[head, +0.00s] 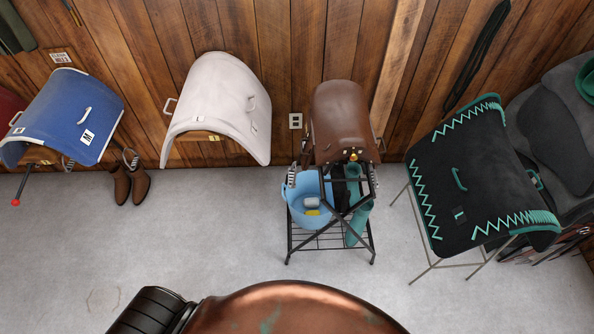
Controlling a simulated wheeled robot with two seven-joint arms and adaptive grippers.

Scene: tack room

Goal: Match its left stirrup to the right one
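A brown saddle (340,118) sits on a black metal stand (330,240) against the wooden wall, in the middle of the head view. A small metal piece that looks like a stirrup (291,177) hangs at its left side. A similar piece (373,176) hangs at its right side. Both are small here, and I cannot tell their exact height or strap length. Neither of my grippers shows in this view.
A light blue bucket (307,214) with items in it and teal boots (358,222) are on the stand under the saddle. A blue pad (62,110) and a white pad (220,95) are left; a black pad (480,185) is right. Brown boots (131,188) stand left. Grey floor (200,240) is clear in front.

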